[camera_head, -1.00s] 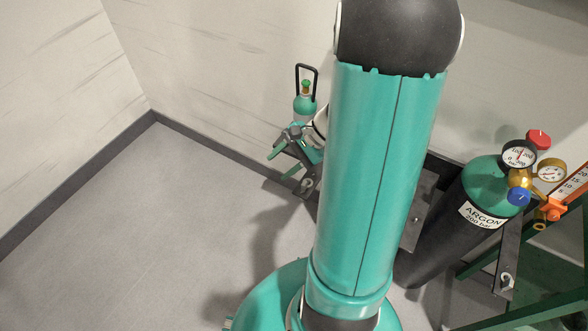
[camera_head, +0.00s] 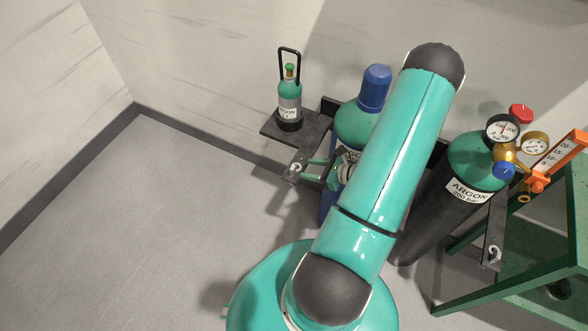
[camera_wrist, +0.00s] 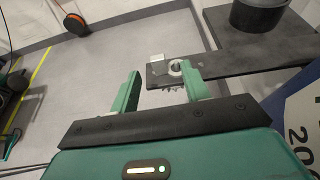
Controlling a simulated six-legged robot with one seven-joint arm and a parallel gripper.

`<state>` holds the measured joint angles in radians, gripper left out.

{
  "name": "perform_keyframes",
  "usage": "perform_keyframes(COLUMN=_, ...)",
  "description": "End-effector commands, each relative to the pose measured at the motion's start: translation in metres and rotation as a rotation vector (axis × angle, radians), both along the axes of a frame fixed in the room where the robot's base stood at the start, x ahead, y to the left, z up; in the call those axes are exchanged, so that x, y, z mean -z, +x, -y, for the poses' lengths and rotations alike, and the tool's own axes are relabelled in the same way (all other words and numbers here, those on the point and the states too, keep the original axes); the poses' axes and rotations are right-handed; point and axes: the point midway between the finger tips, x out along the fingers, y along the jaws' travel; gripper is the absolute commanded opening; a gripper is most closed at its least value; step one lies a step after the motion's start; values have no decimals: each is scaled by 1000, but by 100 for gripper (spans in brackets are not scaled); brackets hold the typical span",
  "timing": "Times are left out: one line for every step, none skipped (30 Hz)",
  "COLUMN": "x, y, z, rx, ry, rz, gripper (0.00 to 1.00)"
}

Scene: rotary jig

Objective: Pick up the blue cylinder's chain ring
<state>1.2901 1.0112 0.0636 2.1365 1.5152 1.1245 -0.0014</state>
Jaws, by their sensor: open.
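The blue cylinder (camera_head: 374,88) has a blue cap and green shoulder; it stands against the rack, partly behind my arm. Its blue side with a white label shows at the right in the wrist view (camera_wrist: 284,122). A small grey ring (camera_wrist: 176,67) sits at the end of a dark bracket, beside a pale block, with a bit of chain below. In the head view this ring (camera_head: 296,169) is small and light. My gripper (camera_wrist: 162,80) is open and empty. Its green fingers point at the bracket end, with the ring just beyond and between them. In the head view the gripper (camera_head: 311,169) is right of the ring.
A small green argon bottle (camera_head: 289,101) stands on the dark shelf (camera_head: 270,127) behind the ring. A dark argon cylinder (camera_head: 445,205) with gauges stands right of my arm. A green frame (camera_head: 520,270) is at far right. The floor on the left is clear.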

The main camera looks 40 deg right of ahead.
Motion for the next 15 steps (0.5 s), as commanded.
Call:
perform_keyframes(x=4, y=9, z=-5, rx=-3, ry=1, rz=1, gripper=46)
perform_keyframes(x=6, y=14, z=-7, rx=-4, ry=2, rz=0, gripper=46)
perform_keyframes(x=9, y=20, z=-9, rx=-3, ry=1, rz=1, gripper=46)
perform_keyframes(x=11, y=23, z=-10, rx=-3, ry=1, rz=0, gripper=46)
perform_keyframes(x=12, y=26, z=-11, rx=-2, ry=1, rz=0, gripper=46)
perform_keyframes(x=13, y=30, z=-12, rx=-2, ry=0, rz=0, gripper=46)
perform_keyframes(x=14, y=32, z=-13, rx=-1, ry=-1, rz=0, gripper=46)
perform_keyframes(x=14, y=33, z=-13, rx=-1, ry=-1, rz=0, gripper=46)
perform_keyframes(x=15, y=35, z=-14, rx=-1, ry=-1, rz=0, gripper=46)
perform_keyframes(x=16, y=36, z=-15, rx=-2, ry=0, rz=0, gripper=46)
perform_keyframes(x=17, y=38, z=-16, rx=-2, ry=0, rz=0, gripper=46)
perform_keyframes(x=18, y=40, z=-18, rx=-3, ry=0, rz=0, gripper=46)
perform_keyframes(x=20, y=43, z=-20, rx=-3, ry=0, rz=0, gripper=46)
perform_keyframes(x=21, y=46, z=-21, rx=-3, ry=0, rz=0, gripper=46)
perform_keyframes(x=24, y=50, z=-24, rx=-3, ry=0, rz=0, gripper=46)
